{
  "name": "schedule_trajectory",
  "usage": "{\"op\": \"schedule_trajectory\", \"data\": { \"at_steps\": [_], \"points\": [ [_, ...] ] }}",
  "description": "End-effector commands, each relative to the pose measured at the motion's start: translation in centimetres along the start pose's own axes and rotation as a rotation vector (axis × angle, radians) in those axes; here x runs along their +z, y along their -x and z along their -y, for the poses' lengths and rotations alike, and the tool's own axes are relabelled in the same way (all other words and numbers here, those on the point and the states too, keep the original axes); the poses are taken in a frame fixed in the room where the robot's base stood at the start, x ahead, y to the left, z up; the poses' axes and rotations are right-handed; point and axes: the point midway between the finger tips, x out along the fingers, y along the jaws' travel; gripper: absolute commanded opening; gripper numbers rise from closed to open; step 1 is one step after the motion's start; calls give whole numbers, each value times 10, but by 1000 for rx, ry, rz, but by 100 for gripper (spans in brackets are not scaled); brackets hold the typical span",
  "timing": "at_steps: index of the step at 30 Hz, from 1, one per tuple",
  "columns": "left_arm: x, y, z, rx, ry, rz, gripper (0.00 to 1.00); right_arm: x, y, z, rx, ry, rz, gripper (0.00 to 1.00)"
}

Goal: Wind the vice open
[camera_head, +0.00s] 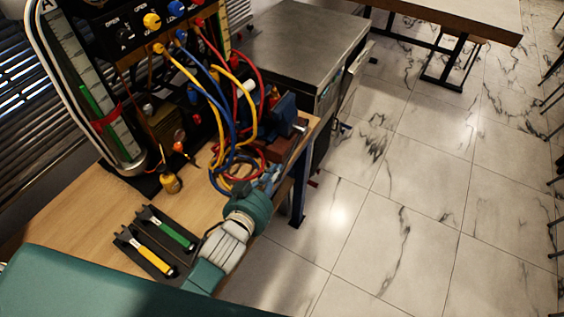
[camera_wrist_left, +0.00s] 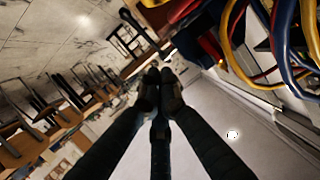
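The vice (camera_head: 284,116) is a dark blue block at the right edge of the wooden bench, partly behind the hanging hoses. In the left wrist view, blue and dark red parts, probably of the vice (camera_wrist_left: 186,40), show just beyond my fingertips. My left gripper (camera_head: 268,180) is in front of and below the vice, by the bench edge. In the left wrist view its fingertips (camera_wrist_left: 160,76) are together, with nothing visible between them. My right gripper is out of view.
Yellow, blue and red hoses (camera_head: 223,95) hang from the gauge panel (camera_head: 125,35) close to my left gripper. A tool tray (camera_head: 150,258) with green and yellow handled tools lies on the bench (camera_head: 75,215). A grey-topped cabinet (camera_head: 295,45) stands behind.

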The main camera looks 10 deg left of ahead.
Motion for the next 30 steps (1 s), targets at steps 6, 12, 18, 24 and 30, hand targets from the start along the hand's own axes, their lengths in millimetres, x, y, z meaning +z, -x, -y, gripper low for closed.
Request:
{"op": "schedule_trajectory", "data": {
  "at_steps": [6, 12, 18, 24, 30],
  "points": [
    [-3, -48, 0, 0, 0, -1, 0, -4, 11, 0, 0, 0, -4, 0],
    [19, -68, 0, 1, 1, 0, 0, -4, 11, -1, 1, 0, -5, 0],
    [28, -75, 0, 1, 1, -1, 0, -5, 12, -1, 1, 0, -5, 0],
    [28, -76, 0, 1, 1, -1, 0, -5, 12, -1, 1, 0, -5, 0],
    [33, -78, -2, 1, 1, 0, 0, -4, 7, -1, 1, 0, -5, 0]
  ]
}}
